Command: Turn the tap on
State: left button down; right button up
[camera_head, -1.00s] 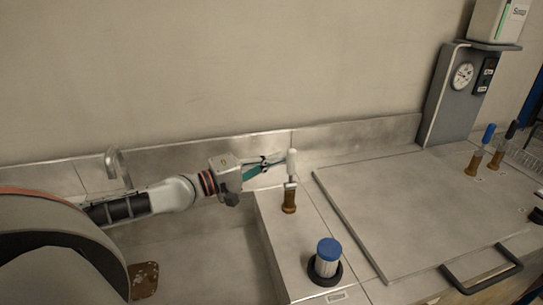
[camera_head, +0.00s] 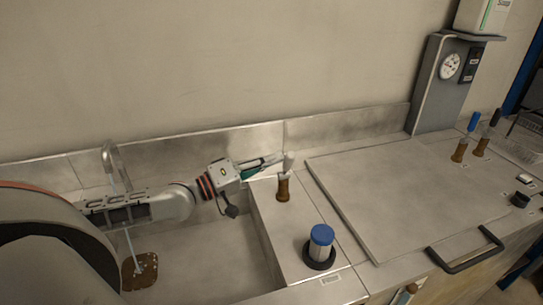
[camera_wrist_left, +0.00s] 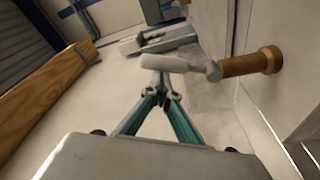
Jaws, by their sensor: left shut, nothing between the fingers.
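The tap valve has a brass body (camera_head: 283,188) and a white lever handle (camera_head: 289,161), standing on the counter right of the sink. In the left wrist view the handle (camera_wrist_left: 170,64) lies across the picture beyond my fingertips, with the brass body (camera_wrist_left: 250,63) to its right. My left gripper (camera_head: 280,158) is shut and empty, its tips at the handle; the wrist view shows the tips (camera_wrist_left: 161,88) close to it, but contact is unclear. The metal spout (camera_head: 109,155) stands over the sink. A thin pale stream (camera_head: 131,247) runs down to the drain plate (camera_head: 140,272). My right gripper is not in view.
A blue-capped cylinder (camera_head: 320,245) stands in front of the valve. A flat board (camera_head: 400,200) covers the counter to the right. Two more brass valves (camera_head: 460,150) and a gauge panel (camera_head: 440,85) stand at the far right. The wall is close behind.

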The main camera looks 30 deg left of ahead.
aim_at(289, 165)
pick_arm(q)
jog(key=d+m, duration=0.1)
jog(key=s+f+m, duration=0.1)
jog(key=m, duration=0.1)
jog(key=shift+s+d+h, duration=0.2)
jog(key=shift+d+h, duration=0.15)
jog(key=shift+h, duration=0.05)
jog(key=shift+s+d+f+m, duration=0.2)
jog(key=shift+d+f+m, duration=0.1)
jog(key=shift+m, duration=0.6)
jog(key=shift+s+d+f+m+h, duration=0.25)
jog(key=shift+f+m, duration=0.05)
jog(key=shift+m, duration=0.45)
jog(key=shift+s+d+f+m+h, duration=0.2)
jog(key=shift+f+m+h, duration=0.05)
jog(key=shift+m, duration=0.5)
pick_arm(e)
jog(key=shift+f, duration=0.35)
pick_arm(q)
jog(key=shift+h, duration=0.3)
